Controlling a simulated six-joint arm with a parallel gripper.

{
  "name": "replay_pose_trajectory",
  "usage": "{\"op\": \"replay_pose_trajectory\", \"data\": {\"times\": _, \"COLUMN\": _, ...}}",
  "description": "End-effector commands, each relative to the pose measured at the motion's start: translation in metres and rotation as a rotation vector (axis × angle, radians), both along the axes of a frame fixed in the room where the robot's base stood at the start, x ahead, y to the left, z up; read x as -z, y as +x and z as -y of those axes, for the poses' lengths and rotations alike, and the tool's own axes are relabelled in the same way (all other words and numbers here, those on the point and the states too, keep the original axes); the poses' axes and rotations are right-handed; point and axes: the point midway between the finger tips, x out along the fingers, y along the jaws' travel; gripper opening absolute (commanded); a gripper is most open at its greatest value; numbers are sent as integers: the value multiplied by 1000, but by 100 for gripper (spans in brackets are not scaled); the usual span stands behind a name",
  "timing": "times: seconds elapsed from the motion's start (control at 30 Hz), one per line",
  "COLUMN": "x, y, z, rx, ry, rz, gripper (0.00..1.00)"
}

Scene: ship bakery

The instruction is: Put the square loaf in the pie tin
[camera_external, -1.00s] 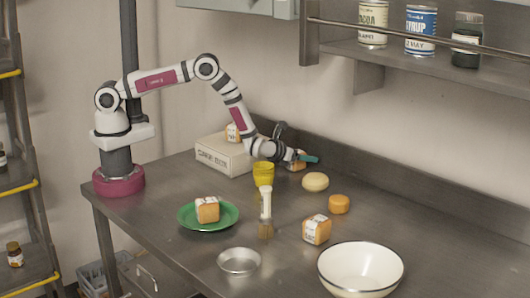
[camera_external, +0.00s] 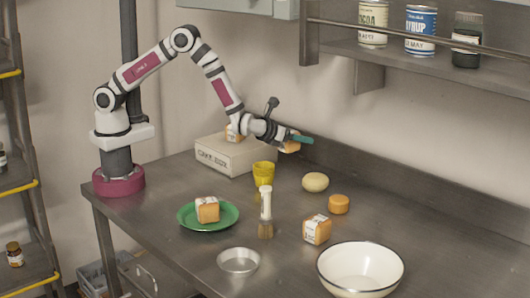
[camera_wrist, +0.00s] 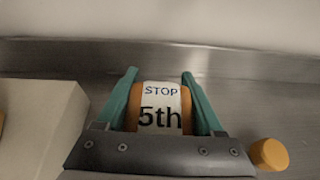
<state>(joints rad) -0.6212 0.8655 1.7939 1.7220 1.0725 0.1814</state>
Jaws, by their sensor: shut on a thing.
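My gripper (camera_external: 299,141) is shut on a square loaf (camera_external: 291,147), raised above the back of the counter near the wall. In the wrist view the green fingers of my gripper (camera_wrist: 159,75) press on both sides of this orange-brown loaf (camera_wrist: 160,111), whose white label reads "STOP 5th". The pie tin (camera_external: 238,262) is a shallow grey round dish at the counter's front edge, empty and well away from my gripper. Similar labelled loaves are on a green plate (camera_external: 230,223), on the bare counter (camera_external: 317,230) and on the cake box.
The cake box (camera_external: 222,156) stands left of my gripper. A yellow cup (camera_external: 264,172), an upright brush (camera_external: 266,205), a pale bun (camera_external: 315,182) and an orange round (camera_external: 339,204) stand mid-counter. A white bowl (camera_external: 361,268) is at front right. A shelf with cans (camera_external: 421,30) hangs above.

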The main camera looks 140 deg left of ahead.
Motion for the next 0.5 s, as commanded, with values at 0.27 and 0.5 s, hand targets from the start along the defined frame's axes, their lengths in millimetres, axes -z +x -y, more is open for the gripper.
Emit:
{"op": "replay_pose_trajectory", "data": {"times": 0.27, "x": -26, "y": 2, "z": 4, "rx": 0, "ry": 2, "rz": 3, "gripper": 13}}
{"op": "replay_pose_trajectory", "data": {"times": 0.5, "x": -72, "y": 2, "z": 4, "rx": 0, "ry": 2, "rz": 2, "gripper": 13}}
